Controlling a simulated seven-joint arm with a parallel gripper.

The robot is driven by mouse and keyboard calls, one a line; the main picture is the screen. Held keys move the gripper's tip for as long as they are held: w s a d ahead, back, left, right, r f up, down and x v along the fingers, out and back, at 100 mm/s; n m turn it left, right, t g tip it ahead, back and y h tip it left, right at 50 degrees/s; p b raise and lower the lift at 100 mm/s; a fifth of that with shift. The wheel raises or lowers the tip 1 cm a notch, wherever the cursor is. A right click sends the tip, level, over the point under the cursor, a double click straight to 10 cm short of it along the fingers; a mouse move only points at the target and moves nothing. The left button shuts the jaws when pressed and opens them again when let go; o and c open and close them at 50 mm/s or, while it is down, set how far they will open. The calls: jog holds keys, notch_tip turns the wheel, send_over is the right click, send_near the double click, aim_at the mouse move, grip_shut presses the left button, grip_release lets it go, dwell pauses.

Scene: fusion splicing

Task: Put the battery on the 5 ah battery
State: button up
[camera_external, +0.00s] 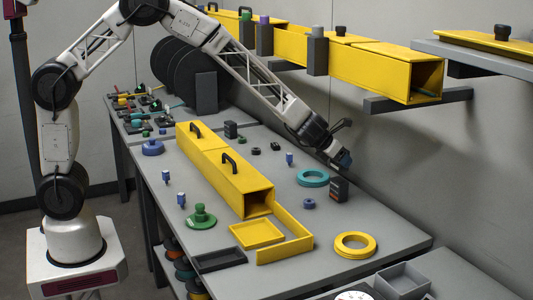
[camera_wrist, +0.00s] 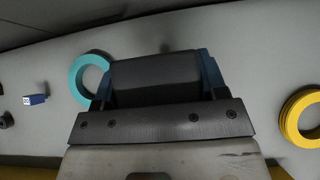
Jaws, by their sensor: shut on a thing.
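My gripper (camera_external: 344,160) is low over the back right of the grey table, beside the wall. In the wrist view its blue fingers (camera_wrist: 160,85) are shut on a dark block, the battery (camera_wrist: 155,78), which fills the space between them. In the external view a dark box with an orange-marked label (camera_external: 339,189) shows just below my gripper, right of the teal ring. I cannot tell whether this box is the held battery or a separate 5 ah battery under it. Another small black box (camera_external: 230,129) stands farther back on the table, behind the yellow case.
A teal ring (camera_external: 313,177) lies close left of my gripper; a yellow ring (camera_external: 354,245) lies toward the front right. A long yellow case (camera_external: 225,170) occupies mid-table. Yellow ducting (camera_external: 370,70) runs along the wall above. Small blue pieces (camera_external: 290,159) stand nearby.

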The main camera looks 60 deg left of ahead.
aim_at(340, 166)
jog(key=shift+w, duration=0.25)
jog(key=shift+f, duration=1.8)
jog(key=shift+f, duration=0.15)
jog(key=o, duration=1.1)
jog(key=shift+r, duration=0.2)
jog(key=v, duration=1.2)
